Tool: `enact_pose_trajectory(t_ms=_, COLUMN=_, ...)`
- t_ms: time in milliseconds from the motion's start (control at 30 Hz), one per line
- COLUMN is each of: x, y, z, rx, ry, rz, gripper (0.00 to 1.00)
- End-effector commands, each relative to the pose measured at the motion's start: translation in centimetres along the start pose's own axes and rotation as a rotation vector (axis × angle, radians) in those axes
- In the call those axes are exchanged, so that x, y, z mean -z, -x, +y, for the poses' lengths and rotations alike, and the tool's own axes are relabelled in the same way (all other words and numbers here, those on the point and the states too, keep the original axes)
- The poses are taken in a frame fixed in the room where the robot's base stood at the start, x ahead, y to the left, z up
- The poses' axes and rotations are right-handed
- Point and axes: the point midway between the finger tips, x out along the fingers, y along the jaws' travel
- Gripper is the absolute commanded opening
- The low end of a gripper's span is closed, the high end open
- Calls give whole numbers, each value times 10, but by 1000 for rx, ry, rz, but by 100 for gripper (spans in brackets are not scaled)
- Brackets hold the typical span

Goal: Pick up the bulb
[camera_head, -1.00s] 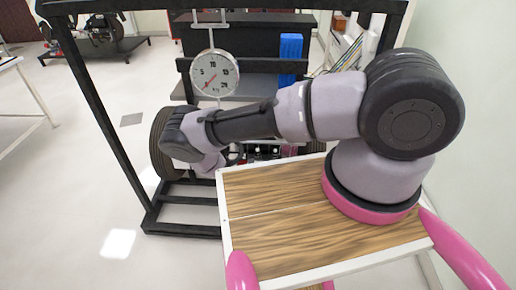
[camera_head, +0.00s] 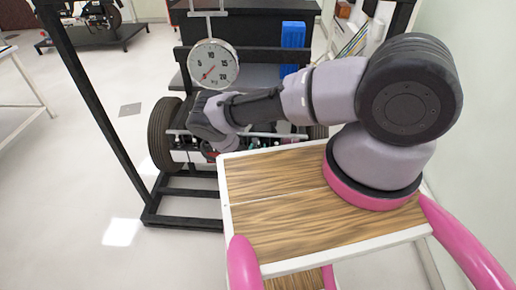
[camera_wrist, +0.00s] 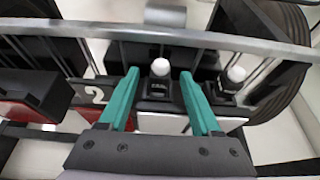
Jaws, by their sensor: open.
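In the wrist view, a small white rounded bulb (camera_wrist: 160,68) stands in a black holder between the teal fingers of my gripper (camera_wrist: 159,74). The fingers are apart, and I see no contact with the bulb. A second white-topped bulb (camera_wrist: 235,74) sits in a similar black holder to the right, outside the right finger. I cannot tell which of the two the task means. In the head view, the end of my arm is over the chassis (camera_head: 180,154); my wrist hides the fingers, and the bulbs are too small to make out surely.
A metal bar (camera_wrist: 100,29) crosses the wrist view beyond the fingers. A black wheel (camera_wrist: 285,60) is at the right there. In the head view, a round dial gauge (camera_head: 213,65) hangs close above my wrist, and a black frame (camera_head: 92,120) surrounds the chassis.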

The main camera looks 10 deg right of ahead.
Motion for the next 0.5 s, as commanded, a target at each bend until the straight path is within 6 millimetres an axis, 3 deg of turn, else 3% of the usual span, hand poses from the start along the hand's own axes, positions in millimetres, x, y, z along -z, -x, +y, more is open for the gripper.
enact_pose_trajectory(t_ms=133, x=0, y=-16, z=0, rx=0, ry=-1, rz=0, gripper=65)
enact_pose_trajectory(t_ms=400, x=0, y=-19, z=0, rx=-1, ry=1, rz=0, gripper=65)
enact_pose_trajectory(t_ms=500, x=0, y=-19, z=0, rx=-1, ry=1, rz=0, gripper=27)
